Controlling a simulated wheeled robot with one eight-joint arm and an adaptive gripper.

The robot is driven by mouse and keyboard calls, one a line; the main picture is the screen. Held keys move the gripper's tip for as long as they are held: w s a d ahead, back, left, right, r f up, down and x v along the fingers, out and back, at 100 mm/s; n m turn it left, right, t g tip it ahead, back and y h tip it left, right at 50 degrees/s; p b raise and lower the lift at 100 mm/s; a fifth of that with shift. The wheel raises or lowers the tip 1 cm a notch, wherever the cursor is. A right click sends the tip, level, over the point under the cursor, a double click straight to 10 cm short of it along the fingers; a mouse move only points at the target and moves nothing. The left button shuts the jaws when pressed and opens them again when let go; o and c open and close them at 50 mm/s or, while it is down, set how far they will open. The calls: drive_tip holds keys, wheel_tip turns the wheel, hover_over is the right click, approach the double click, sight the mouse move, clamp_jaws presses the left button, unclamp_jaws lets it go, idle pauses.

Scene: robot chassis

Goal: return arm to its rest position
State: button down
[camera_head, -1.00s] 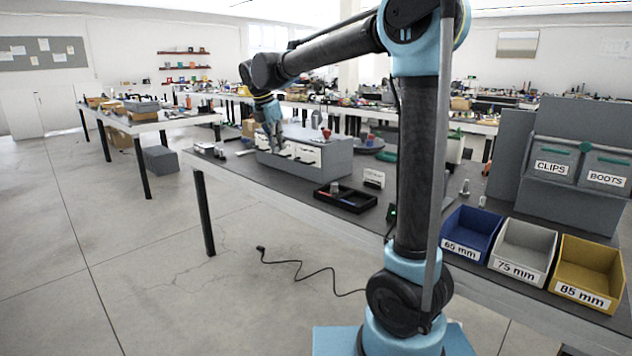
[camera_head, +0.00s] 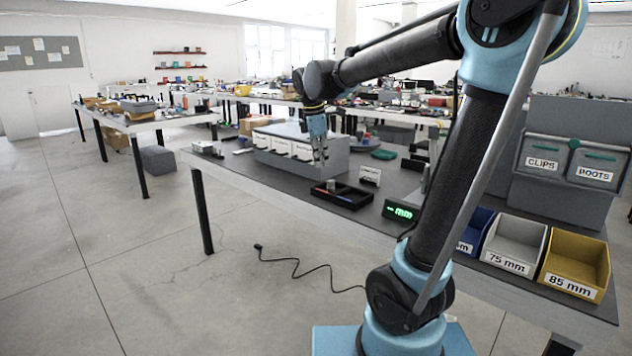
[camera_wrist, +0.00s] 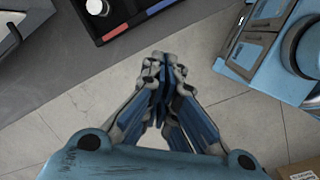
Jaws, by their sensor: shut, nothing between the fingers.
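My gripper (camera_head: 320,158) hangs from my raised, bent arm in the head view, in front of the right end of the grey drawer unit. In the wrist view my gripper (camera_wrist: 165,62) is shut with nothing between its fingers. Below it are the grey floor and the table's edge. My arm hides part of the table and most of the blue 65 mm bin in the head view.
A black tray (camera_head: 367,199) with small items lies on the table, beside a white label card (camera_head: 369,176) and a green-lit display (camera_head: 401,211). The grey drawer unit (camera_head: 340,160) stands behind. Grey (camera_head: 487,254) and yellow (camera_head: 548,278) bins stand right. A cable (camera_head: 297,268) lies on the floor.

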drive_tip(key=s+d+f+m, duration=0.8)
drive_tip(key=s+d+m, duration=0.1)
drive_tip(key=s+d, duration=0.3)
drive_tip(key=s+d+f+m+y, duration=0.1)
drive_tip(key=s+d+f+m, duration=0.4)
drive_tip(key=s+f+m, duration=0.5)
wheel_tip(320, 180, down, 3)
drive_tip(key=shift+s+d+r+y, duration=0.15)
drive_tip(key=shift+s+y, duration=0.15)
drive_tip(key=shift+s, duration=0.55)
drive_tip(key=shift+w+f, duration=0.3)
drive_tip(key=shift+w, duration=0.15)
